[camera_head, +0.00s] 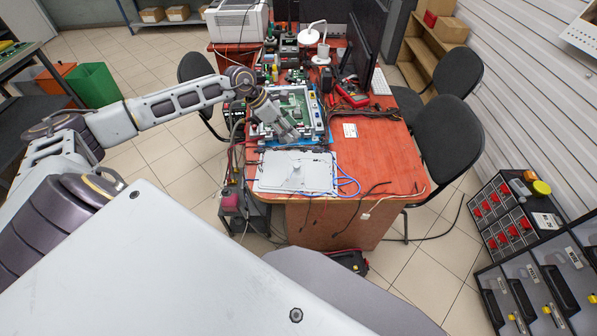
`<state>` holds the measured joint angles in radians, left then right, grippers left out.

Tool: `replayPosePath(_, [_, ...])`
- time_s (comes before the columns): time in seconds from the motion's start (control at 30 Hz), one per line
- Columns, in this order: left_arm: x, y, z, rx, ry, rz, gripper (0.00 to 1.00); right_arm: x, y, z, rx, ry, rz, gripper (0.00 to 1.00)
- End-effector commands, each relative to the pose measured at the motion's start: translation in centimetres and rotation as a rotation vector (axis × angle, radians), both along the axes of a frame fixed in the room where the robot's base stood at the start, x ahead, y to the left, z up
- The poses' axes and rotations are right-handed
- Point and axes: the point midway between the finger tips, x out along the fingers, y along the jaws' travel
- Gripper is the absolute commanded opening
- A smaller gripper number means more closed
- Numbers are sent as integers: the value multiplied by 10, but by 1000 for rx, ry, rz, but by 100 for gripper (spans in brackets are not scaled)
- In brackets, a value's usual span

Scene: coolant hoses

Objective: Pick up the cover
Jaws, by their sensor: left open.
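A flat light-grey cover (280,170) lies on the near end of the red-brown table, with a small raised part near its middle. An open unit with green circuit boards (297,101) stands behind it, in a light-coloured frame. My left gripper (288,134) reaches in from the left and is over the near part of this unit, pointing down and beyond the cover. It is open, and nothing shows between its fingers. It hides part of the unit. My right gripper is not in view.
The table (385,150) has bare room to the right of the unit. Blue hoses (346,183) and dark cables lie beside the cover. A monitor (362,42), lamp and tools crowd the back. Black chairs (450,145) stand to the right.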

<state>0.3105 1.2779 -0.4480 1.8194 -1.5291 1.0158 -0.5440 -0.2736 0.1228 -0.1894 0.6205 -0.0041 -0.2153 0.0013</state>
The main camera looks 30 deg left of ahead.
Motion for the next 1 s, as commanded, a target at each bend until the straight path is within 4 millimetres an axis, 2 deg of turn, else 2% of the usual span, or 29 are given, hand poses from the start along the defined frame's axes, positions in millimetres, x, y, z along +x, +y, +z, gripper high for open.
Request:
replayPosePath(0.23, [-21,17,-15,132,53,-120,49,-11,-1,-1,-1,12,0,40])
replayPosePath(0.43, [-39,23,-22,190,95,-236,49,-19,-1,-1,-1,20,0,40])
replayPosePath(0.77, [-39,23,-22,200,78,-272,49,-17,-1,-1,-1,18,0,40])
replayPosePath(1.0, [-39,22,-24,197,79,-271,49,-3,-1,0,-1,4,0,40])
